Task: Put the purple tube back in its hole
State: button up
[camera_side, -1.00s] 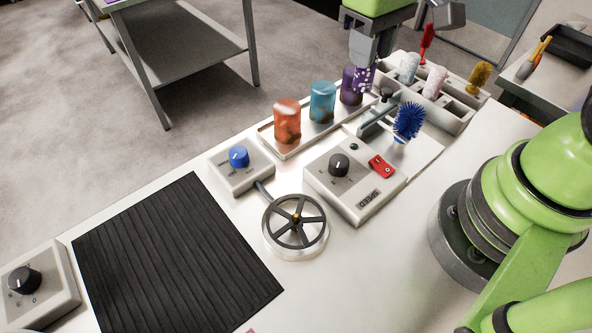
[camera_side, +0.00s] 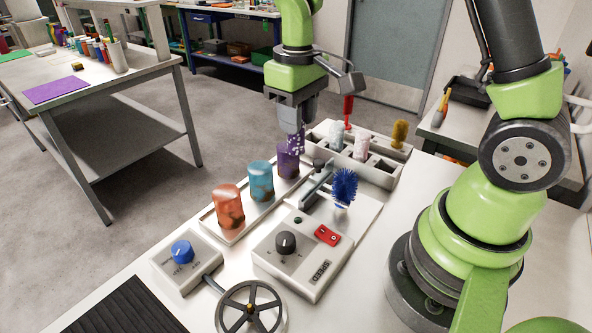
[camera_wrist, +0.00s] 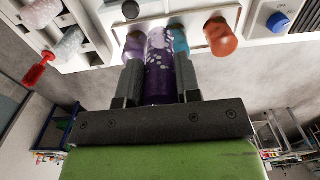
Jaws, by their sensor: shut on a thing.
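The purple tube (camera_side: 299,141) has white spots and hangs upright from my gripper (camera_side: 295,124). In the wrist view, the purple tube (camera_wrist: 160,62) stands between the two fingers of my gripper (camera_wrist: 160,84), which is shut on it. In the side view its lower end overlaps the purple jar (camera_side: 288,162); I cannot tell whether they touch. The pale rack with holes (camera_side: 382,178) is to the right of the tube. It holds a light blue spotted tube (camera_side: 337,135) and a pink-and-white tube (camera_side: 361,146). Some of its slots look empty.
A blue jar (camera_side: 261,181) and an orange jar (camera_side: 228,206) share the tray (camera_side: 213,222) with the purple jar. A blue brush (camera_side: 343,186) stands in front of the rack. Red (camera_side: 348,108) and yellow (camera_side: 399,133) brushes rise from the rack. A speed control box (camera_side: 300,262) is nearer.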

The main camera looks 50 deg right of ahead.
jog(key=w+d+f, duration=0.1)
jog(key=w+d, duration=0.3)
jog(key=d, duration=0.5)
jog(key=w+d+f, duration=0.2)
jog(key=w+d, duration=0.2)
jog(key=d, duration=0.5)
jog(key=shift+f, duration=4.8)
jog(key=shift+f, duration=0.1)
jog(key=o, duration=0.9)
